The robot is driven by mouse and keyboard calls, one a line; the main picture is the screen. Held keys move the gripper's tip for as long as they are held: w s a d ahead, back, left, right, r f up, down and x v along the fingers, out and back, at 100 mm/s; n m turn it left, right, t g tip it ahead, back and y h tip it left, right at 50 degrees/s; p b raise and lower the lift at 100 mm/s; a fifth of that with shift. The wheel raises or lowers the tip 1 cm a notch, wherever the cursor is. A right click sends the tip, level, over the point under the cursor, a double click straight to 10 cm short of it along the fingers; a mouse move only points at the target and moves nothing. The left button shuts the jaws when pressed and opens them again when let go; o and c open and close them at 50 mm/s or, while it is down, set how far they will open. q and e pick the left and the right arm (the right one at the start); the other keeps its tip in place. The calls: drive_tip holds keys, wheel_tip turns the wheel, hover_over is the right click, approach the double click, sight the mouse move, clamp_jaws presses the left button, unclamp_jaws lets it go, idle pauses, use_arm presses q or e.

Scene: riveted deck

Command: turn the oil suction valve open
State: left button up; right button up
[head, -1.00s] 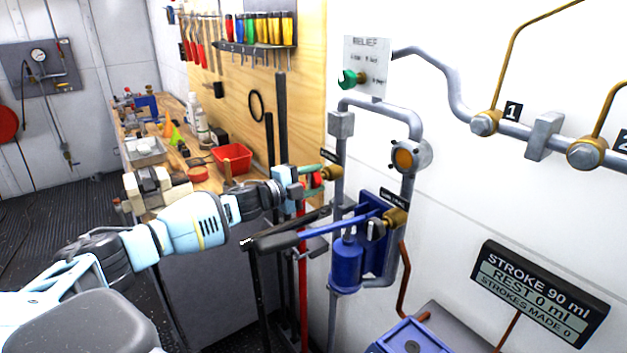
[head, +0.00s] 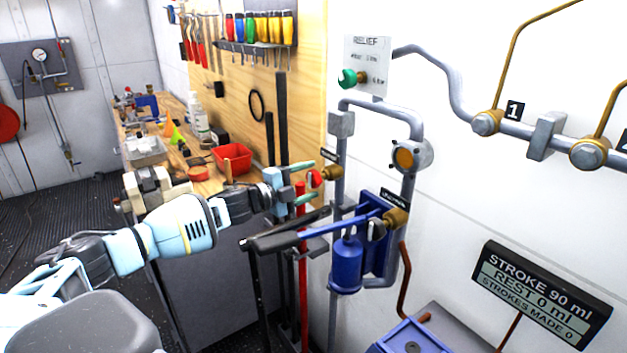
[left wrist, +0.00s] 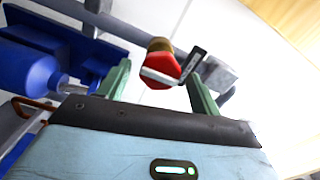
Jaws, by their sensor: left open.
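A valve with a red knob and brass body (head: 332,172) sits on the grey pipe left of the blue pump, under a small dark label I cannot read. In the left wrist view the red knob (left wrist: 163,66) has a pale bar across its face. My left gripper (head: 312,180) is open, its green fingers apart, with the knob just beyond the tips; I see no contact. A second brass valve (head: 396,218) is by the pump, under another label too small to read. Which label names oil suction I cannot tell. My right gripper is not in view.
The blue pump (head: 346,265) has a black-gripped lever (head: 272,243) reaching left below my left gripper. Upright rods, one red (head: 302,265), stand near it. A workbench with a red bin (head: 232,158) is behind. The display (head: 540,292) reads REST 0 ml, STROKES MADE 0.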

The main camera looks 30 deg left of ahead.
use_arm(q)
drive_tip(key=shift+v, duration=2.8)
